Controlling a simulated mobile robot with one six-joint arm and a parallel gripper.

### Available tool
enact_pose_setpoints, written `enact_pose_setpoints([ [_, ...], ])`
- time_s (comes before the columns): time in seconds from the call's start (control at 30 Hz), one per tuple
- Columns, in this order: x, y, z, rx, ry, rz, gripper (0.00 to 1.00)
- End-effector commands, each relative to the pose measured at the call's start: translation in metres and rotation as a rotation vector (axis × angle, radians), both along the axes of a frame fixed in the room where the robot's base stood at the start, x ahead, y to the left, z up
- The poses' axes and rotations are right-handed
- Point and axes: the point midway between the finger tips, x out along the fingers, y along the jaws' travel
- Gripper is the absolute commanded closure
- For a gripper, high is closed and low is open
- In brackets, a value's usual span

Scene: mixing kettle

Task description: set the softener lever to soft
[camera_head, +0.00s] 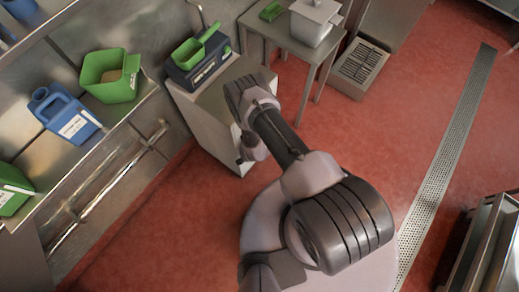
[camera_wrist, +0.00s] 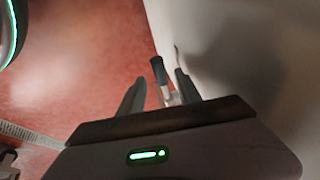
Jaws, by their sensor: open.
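The lever (camera_wrist: 157,67), with a dark grip and a bright metal stem, shows in the wrist view beside a pale cabinet side (camera_wrist: 207,35). My gripper (camera_wrist: 160,80) is open, with one finger on each side of the lever in the picture. I cannot tell whether either finger touches it. No soft marking or lever label is readable. In the head view, my arm reaches down beside the metal cabinet (camera_head: 205,107), and the lever and fingertips are hidden there.
A dark scale with a green scoop (camera_head: 190,52) stands on the cabinet. Left, a shelf holds a green tub (camera_head: 110,88) and a blue jug (camera_head: 66,115). A side table (camera_head: 300,38) stands behind. Red floor (camera_head: 150,210) is open left of my arm.

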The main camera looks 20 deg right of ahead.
Motion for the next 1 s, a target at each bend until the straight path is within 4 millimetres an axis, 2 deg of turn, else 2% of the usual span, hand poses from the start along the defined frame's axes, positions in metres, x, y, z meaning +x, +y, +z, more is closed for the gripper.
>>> enact_pose_setpoints([
  [0.03, 0.0025, -0.0015, -0.0094, 0.000, -0.001, -0.002, 0.59],
  [0.13, 0.0055, -0.0033, -0.0152, 0.000, 0.000, -0.001, 0.59],
  [0.47, 0.0077, -0.0041, -0.0165, 0.000, 0.000, -0.001, 0.59],
  [0.67, 0.0075, -0.0040, -0.0166, 0.000, 0.000, -0.001, 0.97],
  [0.7, 0.0075, -0.0040, -0.0166, 0.000, 0.000, -0.001, 1.00],
  [1.0, 0.0074, -0.0040, -0.0166, 0.000, 0.000, -0.001, 1.00],
])
